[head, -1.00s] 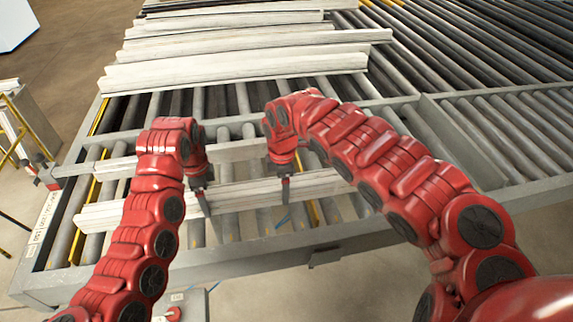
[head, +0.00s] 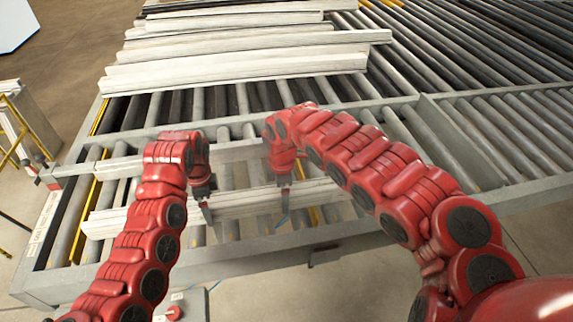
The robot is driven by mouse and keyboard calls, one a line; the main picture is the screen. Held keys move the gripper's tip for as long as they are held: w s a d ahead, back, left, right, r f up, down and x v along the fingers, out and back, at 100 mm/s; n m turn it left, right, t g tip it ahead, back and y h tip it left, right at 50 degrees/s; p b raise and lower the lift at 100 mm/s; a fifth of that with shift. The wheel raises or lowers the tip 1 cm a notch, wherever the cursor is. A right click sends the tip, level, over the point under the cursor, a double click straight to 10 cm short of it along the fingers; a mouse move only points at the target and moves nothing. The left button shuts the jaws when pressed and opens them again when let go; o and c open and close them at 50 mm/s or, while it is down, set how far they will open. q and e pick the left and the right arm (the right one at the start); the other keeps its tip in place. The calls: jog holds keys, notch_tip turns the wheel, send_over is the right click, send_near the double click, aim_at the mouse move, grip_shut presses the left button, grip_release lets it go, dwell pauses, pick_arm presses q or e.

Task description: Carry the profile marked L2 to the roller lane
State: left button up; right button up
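A long pale profile (head: 243,202) lies crosswise over the rollers at the near side of the bench in the head view. No L2 mark is legible on it. My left gripper (head: 206,212) points down at the left part of this profile, with its thin dark fingers against it. My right gripper (head: 284,200) points down at the profile further right in the same way. Both look shut on it, though the finger gaps are seen nearly edge-on.
Several pale profiles (head: 235,68) lie in a row on the rollers further back. Another pale bar (head: 232,150) lies just behind the held profile. A separate lane of rollers (head: 515,130) is at the right behind a grey rail (head: 440,130).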

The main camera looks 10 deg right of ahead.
pick_arm(q)
jog(key=shift+w, duration=0.1)
jog(key=shift+r, duration=0.15)
pick_arm(e)
jog(key=shift+d, duration=0.1)
pick_arm(q)
notch_tip(320, 180, up, 12)
jog(key=shift+f, duration=0.2)
pick_arm(e)
notch_tip(320, 180, up, 12)
dwell(0.5)
dwell(0.4)
